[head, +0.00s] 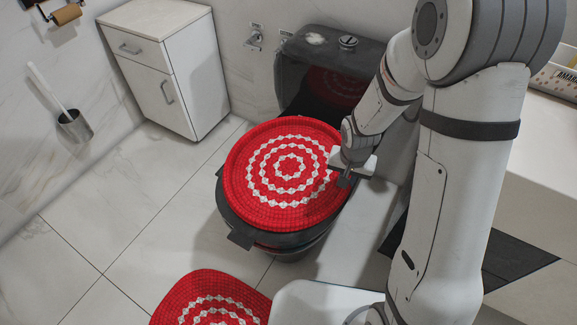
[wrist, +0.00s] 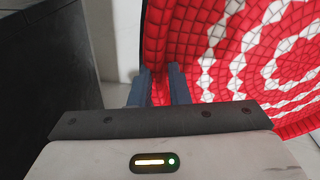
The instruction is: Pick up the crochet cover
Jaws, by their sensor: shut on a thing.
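The crochet cover (head: 250,195) is a round red piece with white concentric rings. In the head view it lies over the top of the dark toilet, tilted toward the camera. It also fills the right part of the wrist view (wrist: 225,65). My gripper (head: 343,178) is at the cover's right edge. In the wrist view, the two fingers of my gripper (wrist: 160,88) are shut on the cover's red rim, one on each side. The fingertips are partly hidden by the rim in the head view.
The dark toilet tank (head: 290,75) stands behind the cover. A red and white rug (head: 190,290) lies on the tiled floor in front. A white cabinet (head: 185,75) and a toilet brush holder (head: 75,128) are at the left. A white counter (head: 540,170) is at the right.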

